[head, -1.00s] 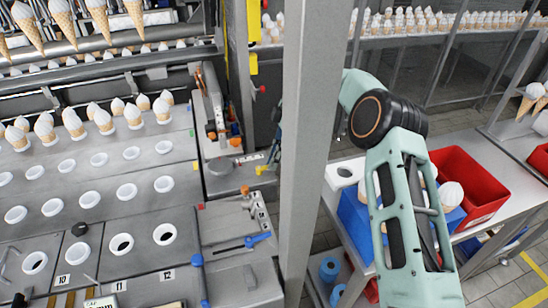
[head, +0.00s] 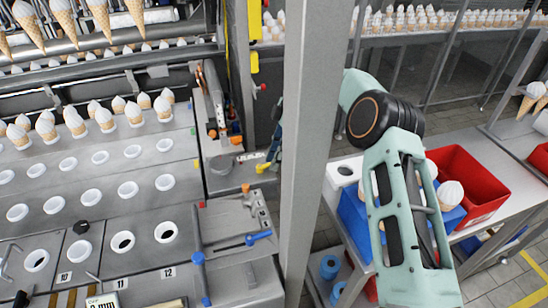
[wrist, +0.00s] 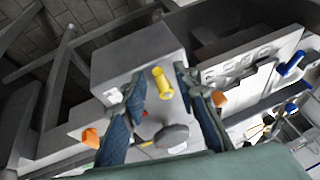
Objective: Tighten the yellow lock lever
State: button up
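The yellow lock lever (wrist: 162,82) stands out from a grey metal block in the wrist view. In the head view the yellow lever (head: 263,168) is a small piece just left of the grey post. My gripper (wrist: 160,76) is open, with its two blue fingers apart on either side of the lever in the wrist picture. I see no contact between the fingers and the lever, and the depth between them is hard to judge. In the head view the post hides most of my gripper.
The upright grey post (head: 314,150) stands between my arm and the machine. A round grey knob (wrist: 172,136) and orange knobs (wrist: 90,138) sit near the lever. Blue levers (head: 258,237) lie lower on the machine. A red bin (head: 470,188) stands at right.

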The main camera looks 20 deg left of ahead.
jog(key=v, duration=0.7)
jog(key=shift+r, duration=0.25)
jog(key=shift+w, duration=0.1)
